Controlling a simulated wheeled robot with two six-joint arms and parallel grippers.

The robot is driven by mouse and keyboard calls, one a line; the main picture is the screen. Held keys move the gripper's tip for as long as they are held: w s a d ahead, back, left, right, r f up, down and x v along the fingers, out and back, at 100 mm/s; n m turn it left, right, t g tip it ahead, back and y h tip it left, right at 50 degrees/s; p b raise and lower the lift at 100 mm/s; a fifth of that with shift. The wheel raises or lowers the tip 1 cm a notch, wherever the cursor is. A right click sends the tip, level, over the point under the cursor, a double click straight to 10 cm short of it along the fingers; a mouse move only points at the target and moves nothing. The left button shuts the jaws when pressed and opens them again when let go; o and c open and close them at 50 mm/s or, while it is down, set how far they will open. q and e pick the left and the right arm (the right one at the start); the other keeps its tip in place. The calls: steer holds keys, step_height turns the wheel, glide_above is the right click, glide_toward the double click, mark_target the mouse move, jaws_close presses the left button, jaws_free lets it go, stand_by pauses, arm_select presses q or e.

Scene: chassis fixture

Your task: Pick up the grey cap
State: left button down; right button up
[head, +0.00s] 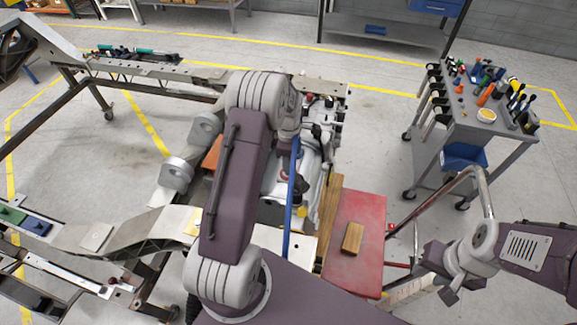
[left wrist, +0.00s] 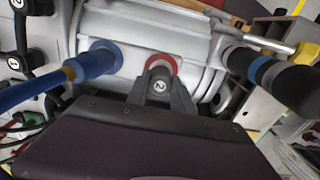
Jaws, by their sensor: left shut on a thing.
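A red ring (left wrist: 161,61) on the pale grey housing (left wrist: 150,24) lies right behind the cap. I cannot tell whether the cap is clear of the ring. In the head view my left arm hides the cap and most of this gripper. My right gripper (head: 449,292) hangs at the lower right, away from the housing; its fingers are too small to judge.
A blue rod (head: 291,195) stands close beside my left arm; its blue fitting (left wrist: 98,60) is left of the cap. A black handle (left wrist: 284,75) is to the right. A red board (head: 357,215) bears a wooden block (head: 352,238). A tool cart (head: 450,125) stands at right.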

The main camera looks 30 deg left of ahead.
arm_select(q)
steer(key=r, duration=0.1)
steer(key=d+r, duration=0.1)
steer(key=r, duration=0.1)
steer(key=shift+w+d+b, duration=0.1)
steer(key=shift+d+b, duration=0.1)
steer(key=shift+b, duration=0.1)
steer(key=w+d+r+b, duration=0.1)
steer(key=d+r, duration=0.5)
steer(key=d, duration=0.4)
steer(key=shift+w, duration=0.2)
steer(key=shift+d+r, duration=0.1)
steer(key=shift+r, duration=0.1)
